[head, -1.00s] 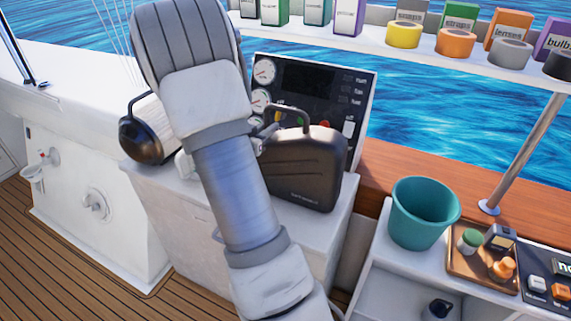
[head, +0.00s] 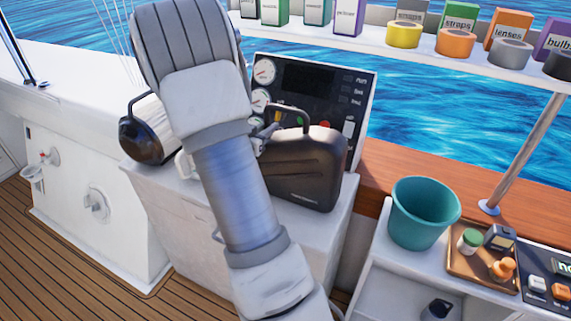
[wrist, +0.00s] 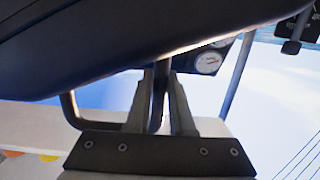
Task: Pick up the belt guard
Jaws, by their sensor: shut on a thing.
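The belt guard is most likely the dark, case-like body with a looped handle (head: 302,168) on the white console top, though its lettering is too small to read. It stands upright in front of the gauge panel. In the wrist view its dark body (wrist: 110,40) fills the top. My gripper (wrist: 160,82) is shut on its dark handle bar, with one finger on each side. In the head view my gripper (head: 262,140) shows only in part at the left side of the handle, as my arm hides the rest.
The gauge panel (head: 318,85) stands close behind the case. Black-and-white ear defenders (head: 145,138) sit left of my arm. A teal bucket (head: 424,215) and a wooden tray (head: 462,266) with small items stand at right. A shelf (head: 385,38) with boxes and tape rolls runs above.

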